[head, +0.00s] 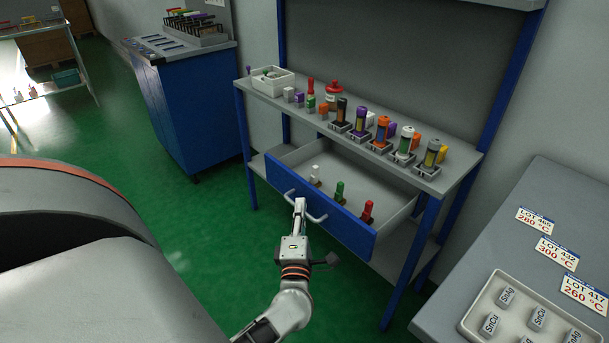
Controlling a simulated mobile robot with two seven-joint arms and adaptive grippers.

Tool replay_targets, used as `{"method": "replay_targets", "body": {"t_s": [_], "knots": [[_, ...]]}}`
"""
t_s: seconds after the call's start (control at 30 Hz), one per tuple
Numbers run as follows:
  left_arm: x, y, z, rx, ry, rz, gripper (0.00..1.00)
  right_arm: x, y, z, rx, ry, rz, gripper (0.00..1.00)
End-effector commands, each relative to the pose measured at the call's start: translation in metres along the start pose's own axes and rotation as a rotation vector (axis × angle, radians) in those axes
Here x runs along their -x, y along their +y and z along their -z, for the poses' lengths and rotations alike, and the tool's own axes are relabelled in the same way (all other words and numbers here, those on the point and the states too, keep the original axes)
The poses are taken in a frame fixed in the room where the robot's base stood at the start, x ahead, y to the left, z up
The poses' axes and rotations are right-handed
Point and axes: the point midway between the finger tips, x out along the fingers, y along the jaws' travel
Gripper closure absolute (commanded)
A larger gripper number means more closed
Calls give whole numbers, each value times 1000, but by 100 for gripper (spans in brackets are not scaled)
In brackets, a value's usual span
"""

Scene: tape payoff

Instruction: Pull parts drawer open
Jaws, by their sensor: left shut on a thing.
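The parts drawer (350,228), with a blue front and grey inside, stands pulled out below the top of a blue-framed bench. Inside it stand a white piece (315,174), a green piece (339,191) and a red piece (367,211), each on a small base. The pale bar handle (318,218) is on the drawer front. My left gripper (299,206) is at the handle, shut on it, with its fingers hiding part of the bar. My right gripper is not in view.
The bench top (262,98) holds several coloured bottles and blocks and a white bin (273,81). A grey table (480,235) with a tray and lot cards stands at the right. A blue cabinet (195,120) stands left. Green floor is clear before the drawer.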

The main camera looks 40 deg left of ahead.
Motion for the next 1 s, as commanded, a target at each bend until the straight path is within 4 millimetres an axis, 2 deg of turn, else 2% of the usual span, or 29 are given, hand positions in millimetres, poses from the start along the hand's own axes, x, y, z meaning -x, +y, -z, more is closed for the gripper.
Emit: {"method": "replay_targets", "body": {"t_s": [0.1, 0.3, 0.33, 0.4, 0.77, 0.87, 1.0], "knots": [[1, 0, 0, -1, -2, 1, 100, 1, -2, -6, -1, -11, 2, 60], [1, -1, 0, -1, -2, 1, 100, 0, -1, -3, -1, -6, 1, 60], [1, -1, 0, -1, -2, 1, 88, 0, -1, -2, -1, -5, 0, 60], [1, -1, 0, -1, -2, 1, 75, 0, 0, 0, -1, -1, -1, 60], [2, 0, 0, 0, -1, 1, 75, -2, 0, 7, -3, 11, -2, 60], [11, -1, 0, 0, -1, 2, 75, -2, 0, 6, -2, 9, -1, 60], [34, -2, 0, -1, -1, 4, 75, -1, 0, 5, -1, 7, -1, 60]]}}
